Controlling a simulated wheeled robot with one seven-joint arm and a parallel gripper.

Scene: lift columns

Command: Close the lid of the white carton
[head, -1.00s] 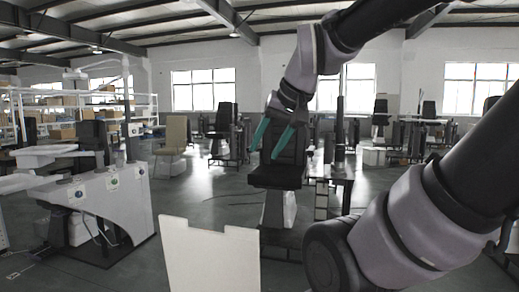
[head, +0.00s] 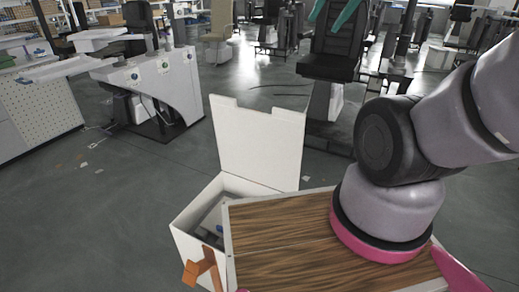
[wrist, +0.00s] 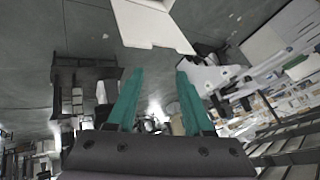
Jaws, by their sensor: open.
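The white carton (head: 180,225) stands in the lower middle of the head view, left of a wood-grained top. Its lid (head: 258,145) is up, standing nearly upright at the back. Inside the carton are dark and blue items, partly hidden. My gripper (head: 338,12) shows only as teal fingers at the top edge of the head view, above and right of the lid, apart from it. In the wrist view my gripper (wrist: 160,85) has its two teal fingers spread with nothing between them. The white lid (wrist: 150,22) shows at the top of the wrist view.
The wood-grained top (head: 280,240) carries my arm's base. An orange-brown piece (head: 203,270) is at the carton's front. A black chair (head: 330,50) stands behind the lid. A white console (head: 155,90) is at left. Grey floor lies open left of the carton.

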